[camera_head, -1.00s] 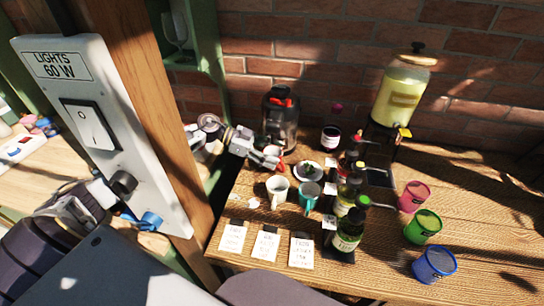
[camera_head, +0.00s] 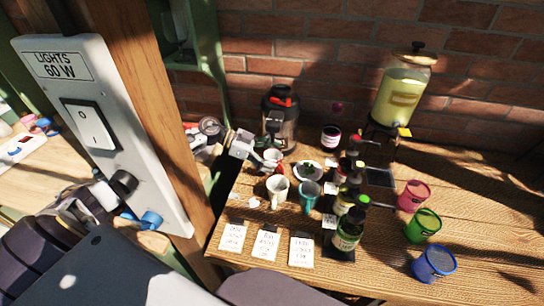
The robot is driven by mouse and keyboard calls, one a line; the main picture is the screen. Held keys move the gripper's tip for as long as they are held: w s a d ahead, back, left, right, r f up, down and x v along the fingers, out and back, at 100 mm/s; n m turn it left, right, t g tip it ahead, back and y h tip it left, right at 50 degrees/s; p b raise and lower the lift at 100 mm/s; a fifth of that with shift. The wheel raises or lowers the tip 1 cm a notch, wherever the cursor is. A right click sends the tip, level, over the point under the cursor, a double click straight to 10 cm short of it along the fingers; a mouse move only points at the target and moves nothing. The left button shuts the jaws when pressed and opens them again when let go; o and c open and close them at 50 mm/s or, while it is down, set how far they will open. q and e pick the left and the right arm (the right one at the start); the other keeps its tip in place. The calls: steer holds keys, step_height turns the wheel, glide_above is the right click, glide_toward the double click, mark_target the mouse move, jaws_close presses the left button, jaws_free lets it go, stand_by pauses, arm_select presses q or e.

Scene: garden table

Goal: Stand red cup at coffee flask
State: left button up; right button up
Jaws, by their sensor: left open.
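The coffee flask (camera_head: 291,136) is a dark, rounded vessel with a red top, standing upright at the back of the table near the brick wall. The red cup (camera_head: 280,169) stands just in front of it; its pale inside faces up and a red side shows low at the right. My left gripper (camera_head: 258,158) comes in from the left, open, at the cup's left side. Whether its fingers touch the cup is too small to tell. My right gripper is not in view.
A white mug (camera_head: 277,190) and a teal mug (camera_head: 309,195) stand close in front. Several bottles (camera_head: 347,232), a drink dispenser (camera_head: 399,95) and pink (camera_head: 413,196), green (camera_head: 422,226) and blue (camera_head: 434,263) tumblers are to the right. A wooden post (camera_head: 150,110) rises at left.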

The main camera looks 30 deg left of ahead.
arm_select(q)
steer(key=shift+r, duration=0.1)
steer(key=shift+a, duration=0.15)
steer(key=shift+v, duration=0.9)
steer(key=v, duration=0.3)
steer(key=shift+s+a+r, duration=0.1)
steer(key=shift+s+a, duration=0.05)
steer(key=shift+a, duration=0.15)
steer(key=v, duration=0.3)
steer(key=shift+s+a+r+b, duration=0.1)
steer(key=shift+s+a+b, duration=0.05)
steer(key=shift+a+b, duration=0.2)
steer(key=v, duration=0.2)
steer(key=shift+a+r, duration=0.2)
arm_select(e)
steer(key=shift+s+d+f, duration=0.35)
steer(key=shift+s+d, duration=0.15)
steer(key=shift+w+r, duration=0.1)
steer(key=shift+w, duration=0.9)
